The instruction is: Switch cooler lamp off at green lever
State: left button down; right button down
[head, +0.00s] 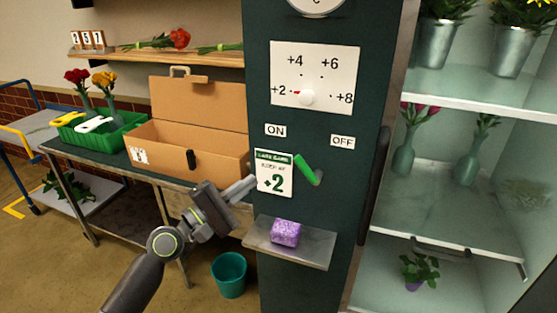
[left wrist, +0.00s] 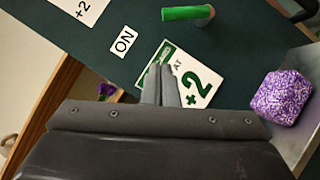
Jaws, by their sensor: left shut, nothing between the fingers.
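The green lever (head: 306,168) is on the dark green cooler panel (head: 335,205), below and between the ON label (head: 275,130) and the OFF label (head: 343,142). Its bar slants up and left, toward the ON side. It also shows at the top of the left wrist view (left wrist: 185,13). My left gripper (head: 246,186) is shut and empty, left of the lever and beside the lower left of the +2 card (head: 274,173). In the left wrist view its fingertips (left wrist: 160,72) overlap the card, apart from the lever. My right gripper is not in view.
A purple sponge-like block (head: 286,233) sits on a small metal shelf (head: 318,249) below the lever. A dial (head: 307,97) is above. The open cooler (head: 440,195) with plants is right. A cardboard box (head: 190,150) stands on the table left. A teal bucket (head: 229,275) is below.

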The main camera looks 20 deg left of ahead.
pick_arm(q)
jog(key=w+d+r+p, duration=0.3)
jog(key=w+d, duration=0.1)
jog(key=d, duration=0.2)
jog(key=shift+w+r+p, duration=0.15)
jog(key=shift+w+p, duration=0.2)
jog(key=shift+w, duration=0.1)
